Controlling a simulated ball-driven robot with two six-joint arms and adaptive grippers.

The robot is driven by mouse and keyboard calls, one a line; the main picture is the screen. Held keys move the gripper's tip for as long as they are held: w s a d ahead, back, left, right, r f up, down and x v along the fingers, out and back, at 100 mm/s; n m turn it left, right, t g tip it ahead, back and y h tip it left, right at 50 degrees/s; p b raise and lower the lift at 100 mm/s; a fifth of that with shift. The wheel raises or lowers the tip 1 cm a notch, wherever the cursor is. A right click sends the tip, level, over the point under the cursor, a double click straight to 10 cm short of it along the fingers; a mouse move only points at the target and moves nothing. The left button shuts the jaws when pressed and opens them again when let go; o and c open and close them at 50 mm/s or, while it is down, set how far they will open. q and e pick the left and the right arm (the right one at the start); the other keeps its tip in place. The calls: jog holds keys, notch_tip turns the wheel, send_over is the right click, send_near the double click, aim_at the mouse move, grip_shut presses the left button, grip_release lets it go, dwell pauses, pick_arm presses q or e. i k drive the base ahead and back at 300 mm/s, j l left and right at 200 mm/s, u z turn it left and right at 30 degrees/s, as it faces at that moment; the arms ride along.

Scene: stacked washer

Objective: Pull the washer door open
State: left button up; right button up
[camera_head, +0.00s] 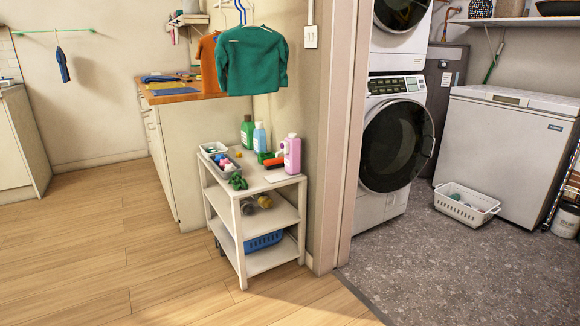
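The washer (380,208) is white and stands beyond the doorway, under a second white machine (400,48) that is cut off at the top. The washer's round door (396,146) has dark glass with a black rim and looks closed. The washer's control panel (396,85) is above the door. The door frame hides part of the washer's left side. Neither of my grippers is in view.
A white shelf cart (254,226) with bottles stands before the door frame (341,130). A white basket (466,204) lies on the grey floor by a chest freezer (505,150). Wood floor (110,250) at left and grey floor (430,270) before the washer are clear.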

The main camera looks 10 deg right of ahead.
aim_at(398, 140)
jog(key=i+z, duration=0.3)
jog(key=i, duration=0.2)
jog(key=i+j+z, duration=0.3)
jog(key=i, duration=0.15)
jog(key=i+l+z, duration=0.15)
jog(key=i+z, duration=0.2)
jog(key=i, duration=0.2)
jog(key=i+z, duration=0.35)
jog(key=i, duration=0.2)
